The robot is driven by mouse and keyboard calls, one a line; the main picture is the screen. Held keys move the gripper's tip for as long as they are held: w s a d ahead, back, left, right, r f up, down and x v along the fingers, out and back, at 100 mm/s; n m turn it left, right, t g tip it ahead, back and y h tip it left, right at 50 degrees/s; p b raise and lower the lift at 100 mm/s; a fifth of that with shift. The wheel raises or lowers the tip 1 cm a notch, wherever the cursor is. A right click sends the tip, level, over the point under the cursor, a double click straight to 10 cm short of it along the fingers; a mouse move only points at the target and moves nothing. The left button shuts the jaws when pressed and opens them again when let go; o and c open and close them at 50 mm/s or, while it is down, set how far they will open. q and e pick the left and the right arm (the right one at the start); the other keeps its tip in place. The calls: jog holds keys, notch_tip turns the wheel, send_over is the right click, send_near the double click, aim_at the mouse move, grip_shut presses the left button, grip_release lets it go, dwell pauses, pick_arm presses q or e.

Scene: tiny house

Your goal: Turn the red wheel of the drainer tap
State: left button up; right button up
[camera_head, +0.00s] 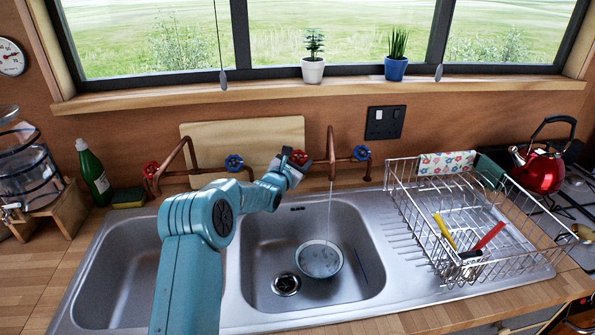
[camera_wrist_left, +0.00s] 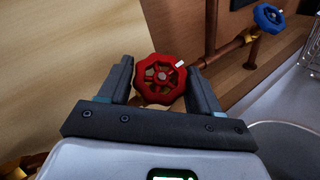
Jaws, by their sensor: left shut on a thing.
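The red wheel (camera_head: 299,157) of the copper tap nearer the dish drainer is partly behind my left gripper (camera_head: 287,167) in the head view. In the left wrist view the red wheel (camera_wrist_left: 160,78) sits between the two fingers of my left gripper (camera_wrist_left: 160,80), which is shut on it. A white mark shows at the wheel's upper right. The tap's blue wheel (camera_head: 361,153) is to the right. A thin stream of water runs from the spout (camera_head: 331,150) into a bowl (camera_head: 320,259) in the right basin. My right gripper is not in view.
A second tap with a red wheel (camera_head: 151,170) and a blue wheel (camera_head: 234,162) stands to the left. A cutting board (camera_head: 215,134) leans behind the taps. The wire drainer (camera_head: 470,215) is at the right, a green bottle (camera_head: 92,173) at the left.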

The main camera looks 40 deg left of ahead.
pick_arm(q)
jog(key=shift+r+m+h+p, duration=0.3)
jog(key=shift+r+m+p, duration=0.05)
jog(key=shift+m+p, duration=0.1)
jog(key=shift+f+m+h+p, duration=0.15)
jog(key=shift+m+h+p, duration=0.2)
jog(key=shift+h, duration=0.05)
jog(key=shift+f, duration=0.1)
jog(key=o, duration=1)
jog(key=shift+c, duration=0.2)
jog(key=shift+s, duration=0.1)
